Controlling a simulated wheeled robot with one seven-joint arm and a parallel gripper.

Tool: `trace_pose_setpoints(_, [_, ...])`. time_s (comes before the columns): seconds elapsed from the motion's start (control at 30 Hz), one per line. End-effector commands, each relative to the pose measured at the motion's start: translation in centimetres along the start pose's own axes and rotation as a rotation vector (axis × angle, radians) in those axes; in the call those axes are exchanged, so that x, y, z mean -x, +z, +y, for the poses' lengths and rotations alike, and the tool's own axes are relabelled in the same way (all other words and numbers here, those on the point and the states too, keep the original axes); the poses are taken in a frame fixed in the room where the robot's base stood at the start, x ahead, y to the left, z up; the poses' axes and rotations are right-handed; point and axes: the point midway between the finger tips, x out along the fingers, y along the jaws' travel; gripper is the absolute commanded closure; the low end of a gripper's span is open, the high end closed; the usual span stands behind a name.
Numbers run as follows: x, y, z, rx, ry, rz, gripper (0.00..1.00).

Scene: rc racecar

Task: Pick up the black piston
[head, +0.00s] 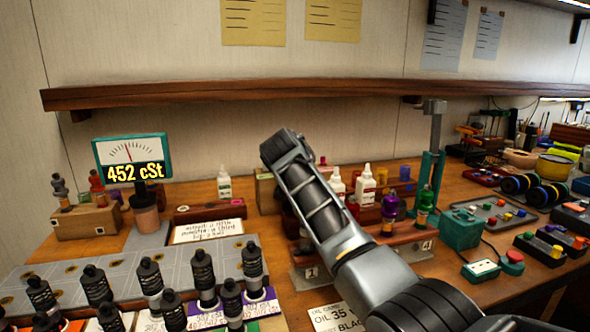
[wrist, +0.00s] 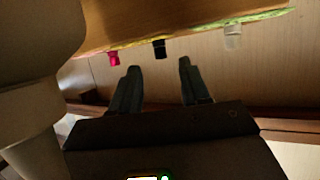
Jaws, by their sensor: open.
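In the wrist view a small black piece (wrist: 159,48), which looks like the black piston, sticks out from the edge of a wooden block (wrist: 190,22). A pink piece (wrist: 114,58) is to its left and a pale translucent one (wrist: 233,38) to its right. My gripper (wrist: 159,65) is open and empty. Its fingertips point at the block, one on each side of the black piece in the picture, apparently short of it. In the head view my arm crosses the bench middle; my fingers and the black piece cannot be made out there.
Several black shock absorbers (head: 151,277) stand at the front left. A viscosity meter (head: 132,160) stands behind them. White bottles (head: 366,186) and a teal press (head: 430,165) are near my arm. A wooden shelf (head: 230,94) runs above the bench.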

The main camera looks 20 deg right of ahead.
Motion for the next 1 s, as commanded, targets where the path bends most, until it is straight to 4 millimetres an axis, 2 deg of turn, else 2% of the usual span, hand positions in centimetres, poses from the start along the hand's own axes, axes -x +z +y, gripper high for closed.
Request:
trace_pose_setpoints(0.3, [-2.9, 0.1, -0.2, 0.002, 0.001, 0.0, 0.54])
trace_pose_setpoints(0.67, [-3.2, 0.1, -0.2, 0.001, 0.0, 0.001, 0.55])
trace_pose_setpoints(1.0, [-3.2, 0.1, -0.2, 0.001, 0.0, 0.0, 0.87])
